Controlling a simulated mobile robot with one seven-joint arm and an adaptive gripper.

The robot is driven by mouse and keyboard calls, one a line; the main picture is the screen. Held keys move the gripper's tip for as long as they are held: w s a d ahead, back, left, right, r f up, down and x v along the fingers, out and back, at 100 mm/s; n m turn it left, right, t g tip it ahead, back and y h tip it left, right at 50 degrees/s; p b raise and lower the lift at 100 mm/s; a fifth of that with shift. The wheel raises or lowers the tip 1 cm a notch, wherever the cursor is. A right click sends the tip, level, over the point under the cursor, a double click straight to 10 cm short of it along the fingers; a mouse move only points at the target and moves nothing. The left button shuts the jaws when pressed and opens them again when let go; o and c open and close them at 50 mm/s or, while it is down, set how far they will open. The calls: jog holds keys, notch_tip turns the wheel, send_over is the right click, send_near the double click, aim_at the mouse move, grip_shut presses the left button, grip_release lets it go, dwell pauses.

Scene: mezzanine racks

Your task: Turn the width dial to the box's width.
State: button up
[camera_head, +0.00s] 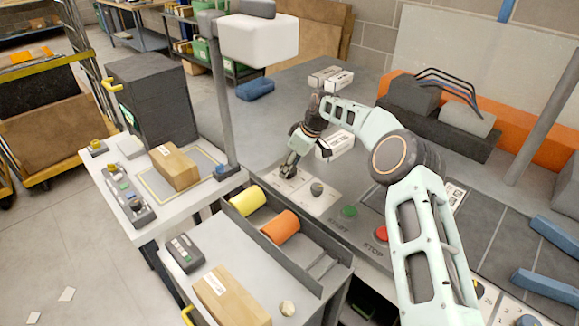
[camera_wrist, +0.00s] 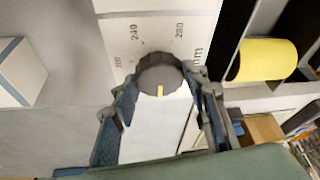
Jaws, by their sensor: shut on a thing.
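The width dial (camera_wrist: 161,72) is a dark ribbed knob with a yellow pointer line. It sits on a white scale plate (camera_wrist: 150,32) printed with 240, 280, "mm" and a partly hidden number. In the wrist view the pointer is on the near side, away from the visible numbers. My gripper (camera_wrist: 162,80) has a finger on each side of the dial and is shut on it. In the head view my gripper (camera_head: 290,171) reaches down to the panel and largely hides the dial. A cardboard box (camera_head: 175,167) lies inside a yellow outline on the white table, left.
A second dark knob (camera_head: 317,188), a green START button (camera_head: 349,211) and a red STOP button (camera_head: 381,233) are near my arm. A yellow roller (camera_head: 247,201) and orange roller (camera_head: 280,227) lie in front. Another cardboard box (camera_head: 232,297) is at the bottom.

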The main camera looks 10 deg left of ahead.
jog(key=shift+f+n+g, duration=0.1)
jog(key=shift+n+g, duration=0.3)
jog(key=shift+n, duration=0.7)
jog(key=shift+n+p, duration=0.4)
jog(key=shift+n, duration=0.1)
jog(key=o, duration=1.1)
jog(key=shift+o, duration=0.2)
jog(key=v, duration=1.2)
jog(key=shift+w, duration=0.25)
jog(key=shift+d, duration=0.1)
